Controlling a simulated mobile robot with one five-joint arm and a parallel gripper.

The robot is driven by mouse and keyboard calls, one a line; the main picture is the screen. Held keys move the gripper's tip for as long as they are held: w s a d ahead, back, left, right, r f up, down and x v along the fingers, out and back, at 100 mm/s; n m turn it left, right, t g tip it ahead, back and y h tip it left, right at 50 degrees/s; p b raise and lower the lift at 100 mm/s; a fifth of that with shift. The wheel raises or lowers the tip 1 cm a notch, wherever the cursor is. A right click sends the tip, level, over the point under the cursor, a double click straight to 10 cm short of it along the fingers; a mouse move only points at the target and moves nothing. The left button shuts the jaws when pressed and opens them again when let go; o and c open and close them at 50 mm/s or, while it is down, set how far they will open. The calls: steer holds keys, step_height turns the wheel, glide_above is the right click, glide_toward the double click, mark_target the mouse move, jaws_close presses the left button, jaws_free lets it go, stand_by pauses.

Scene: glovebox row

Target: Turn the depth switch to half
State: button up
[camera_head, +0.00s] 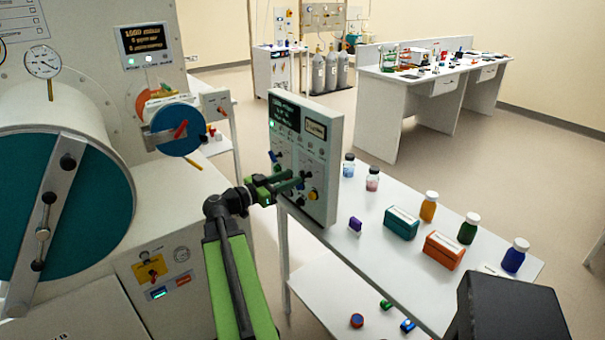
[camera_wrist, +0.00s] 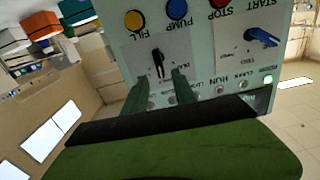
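A pale green control panel (camera_head: 327,178) stands upright on the front-left corner of the white table. In the wrist view the panel (camera_wrist: 212,98) appears upside down. A black lever switch (camera_wrist: 157,62) sits on a white plate there; its label is too small to read, so I cannot tell for certain that it is the depth switch. My gripper (camera_head: 300,183) is at the panel's face. In the wrist view my gripper (camera_wrist: 162,80) is open, its two fingertips apart on either side of the black lever's line. I cannot tell whether they touch the panel.
A blue lever switch (camera_wrist: 262,37) and yellow FILL (camera_wrist: 134,19) and blue PUMP (camera_wrist: 177,7) buttons are close by on the panel. Bottles and boxes stand on the table (camera_head: 385,262) to the right. The large glovebox (camera_head: 120,165) stands left.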

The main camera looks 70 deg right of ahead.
mark_target(300, 174)
steer(key=x, duration=0.5)
jaws_close()
steer(key=shift+a, duration=0.1)
